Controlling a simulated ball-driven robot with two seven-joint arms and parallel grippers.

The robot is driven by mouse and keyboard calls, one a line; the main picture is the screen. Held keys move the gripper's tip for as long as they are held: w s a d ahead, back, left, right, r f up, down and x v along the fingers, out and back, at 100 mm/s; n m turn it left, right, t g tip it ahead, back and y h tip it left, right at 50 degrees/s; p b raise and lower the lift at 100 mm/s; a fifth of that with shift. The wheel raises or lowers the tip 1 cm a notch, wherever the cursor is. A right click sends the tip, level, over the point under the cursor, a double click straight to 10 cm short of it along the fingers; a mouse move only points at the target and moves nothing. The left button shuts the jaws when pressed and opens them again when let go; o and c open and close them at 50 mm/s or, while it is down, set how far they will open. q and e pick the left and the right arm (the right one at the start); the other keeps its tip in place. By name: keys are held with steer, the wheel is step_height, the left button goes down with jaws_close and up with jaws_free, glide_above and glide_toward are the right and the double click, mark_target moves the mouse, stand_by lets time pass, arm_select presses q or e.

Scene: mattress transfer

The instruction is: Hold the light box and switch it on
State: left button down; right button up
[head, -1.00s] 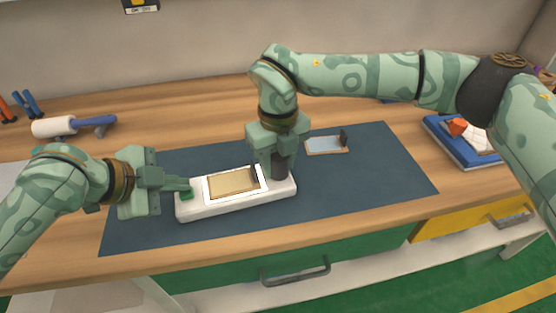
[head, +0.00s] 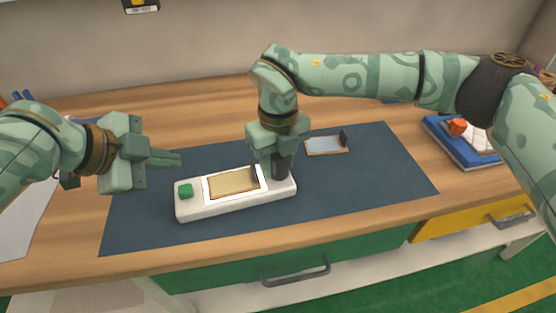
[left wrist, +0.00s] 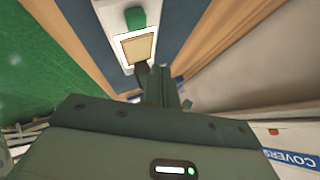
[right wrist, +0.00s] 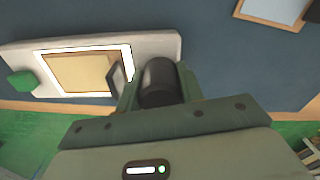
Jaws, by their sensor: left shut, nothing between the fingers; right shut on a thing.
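The white light box (head: 234,208) lies on the dark mat, with a green button (head: 186,191) at its left end. Its panel margin (head: 262,187) looks bright white around a tan plate (head: 233,183) with a dark tab. My right gripper (head: 280,168) is shut on the dark round handle (right wrist: 158,82) at the box's right end. My left gripper (head: 178,159) is shut and empty, above and apart from the button. The box and the green button (left wrist: 135,19) also show in the left wrist view, beyond the left fingers (left wrist: 165,85).
The dark mat (head: 370,180) has free room to the right. A second small plate (head: 327,146) with a dark tab lies on it behind the box. A blue tray (head: 462,148) with an orange object (head: 457,127) stands at the right. Drawers line the bench front.

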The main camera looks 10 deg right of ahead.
stand_by(0.3)
steer(key=o, duration=1.4)
steer(key=shift+c, duration=0.2)
steer(key=shift+r, duration=0.1)
